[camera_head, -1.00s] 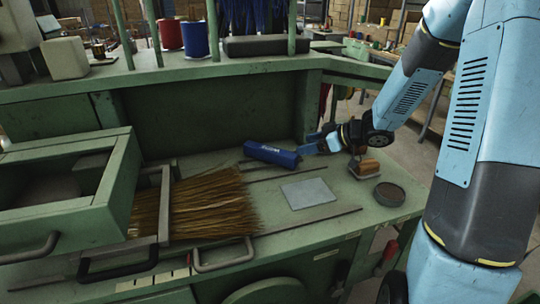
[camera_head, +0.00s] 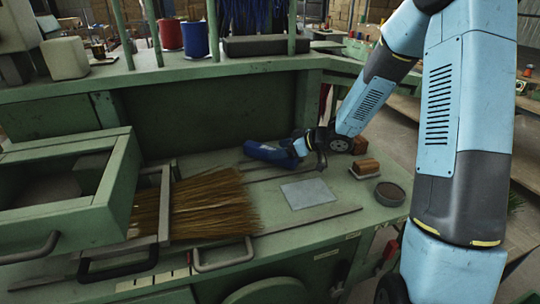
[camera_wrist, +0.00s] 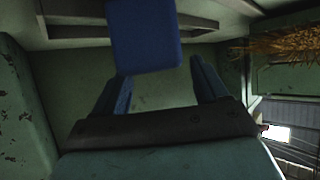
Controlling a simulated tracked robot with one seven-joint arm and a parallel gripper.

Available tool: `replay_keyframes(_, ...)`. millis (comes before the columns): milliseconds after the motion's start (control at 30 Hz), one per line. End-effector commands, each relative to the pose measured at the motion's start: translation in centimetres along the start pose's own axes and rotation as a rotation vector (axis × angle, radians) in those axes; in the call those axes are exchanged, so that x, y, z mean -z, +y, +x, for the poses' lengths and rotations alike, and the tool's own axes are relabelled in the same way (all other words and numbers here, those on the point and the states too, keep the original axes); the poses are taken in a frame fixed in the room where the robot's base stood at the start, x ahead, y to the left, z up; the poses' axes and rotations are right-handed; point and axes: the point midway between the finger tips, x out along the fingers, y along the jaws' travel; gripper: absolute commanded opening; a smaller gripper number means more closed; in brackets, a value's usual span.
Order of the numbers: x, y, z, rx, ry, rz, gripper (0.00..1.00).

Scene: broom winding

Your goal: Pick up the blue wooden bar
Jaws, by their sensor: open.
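The blue wooden bar (camera_head: 264,152) lies on the green bench top, near the back panel. My gripper (camera_head: 292,148) is at the bar's right end and hides part of that end. In the wrist view the bar (camera_wrist: 146,38) shows as a blue block at the upper middle, just past the fingertips. My gripper (camera_wrist: 160,72) is open there, with one blue finger to each side and a gap between them. The bar's near end lies roughly in line with that gap. I cannot tell whether a finger touches it.
A bundle of straw bristles (camera_head: 210,205) lies left of centre. A grey plate (camera_head: 308,193), a wooden block (camera_head: 368,168) and a round dark dish (camera_head: 390,194) sit on the right. An open green drawer (camera_head: 65,195) stands at the left. The back panel rises close behind the bar.

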Motion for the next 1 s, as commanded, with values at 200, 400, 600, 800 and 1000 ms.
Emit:
replay_keyframes(200,0.3,0.0,3.0,0.002,0.0,0.002,0.73)
replay_keyframes(400,0.3,0.0,3.4,0.0,-0.001,0.0,0.73)
replay_keyframes(600,0.3,0.0,3.4,0.0,0.0,0.0,0.62)
replay_keyframes(800,0.3,0.1,3.4,0.0,0.0,0.001,0.42)
replay_keyframes(1000,0.3,0.1,3.4,0.0,0.0,0.001,0.23)
